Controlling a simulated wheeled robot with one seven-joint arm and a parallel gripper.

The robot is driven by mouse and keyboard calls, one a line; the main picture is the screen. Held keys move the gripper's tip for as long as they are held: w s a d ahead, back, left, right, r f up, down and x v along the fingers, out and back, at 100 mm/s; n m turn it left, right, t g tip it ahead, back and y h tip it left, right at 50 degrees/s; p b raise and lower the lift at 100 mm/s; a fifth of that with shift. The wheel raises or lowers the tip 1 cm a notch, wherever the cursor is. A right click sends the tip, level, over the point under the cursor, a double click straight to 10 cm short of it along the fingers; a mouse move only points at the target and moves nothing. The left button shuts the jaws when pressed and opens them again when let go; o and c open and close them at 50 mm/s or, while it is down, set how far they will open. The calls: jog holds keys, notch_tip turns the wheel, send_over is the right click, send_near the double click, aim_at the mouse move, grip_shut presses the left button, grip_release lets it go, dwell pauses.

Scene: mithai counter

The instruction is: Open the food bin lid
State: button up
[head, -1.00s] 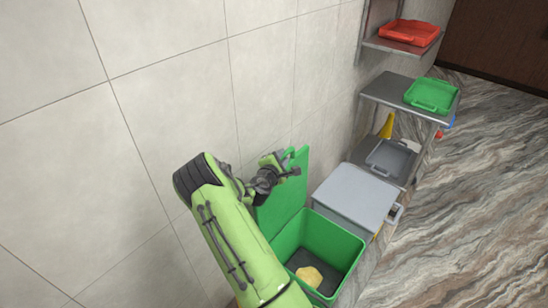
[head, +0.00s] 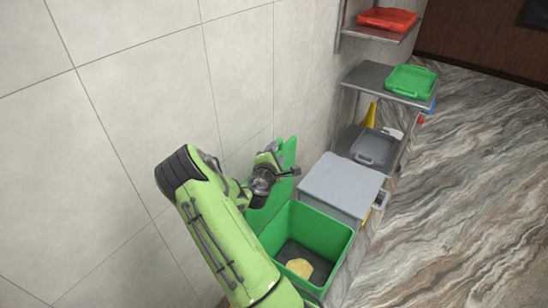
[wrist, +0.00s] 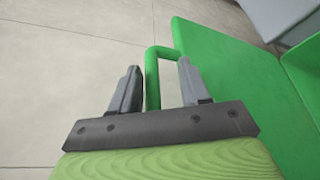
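The green food bin (head: 335,248) stands against the wall, open at the top, with a yellowish lump (head: 299,268) on its dark floor. Its green lid (head: 283,188) stands raised, roughly upright, on the wall side. In the wrist view the lid (wrist: 228,70) fills the right, and its looped handle (wrist: 152,80) rises between my fingers. My gripper (wrist: 157,85) is open, with a finger on each side of one handle bar and a visible gap to the right finger. In the head view my gripper (head: 288,172) is at the lid's upper edge.
A grey closed bin (head: 342,182) stands just beyond the green one. Farther back are a metal shelf (head: 362,76) with a green tray (head: 411,81), a grey tray (head: 374,146) below and a red tray (head: 387,19) above. The floor on the right is clear.

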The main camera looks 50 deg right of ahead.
jog(key=b+v, duration=1.3)
jog(key=v, duration=0.2)
jog(key=shift+s+a+b, duration=0.2)
jog(key=shift+a+b, duration=0.05)
jog(key=shift+b, duration=0.05)
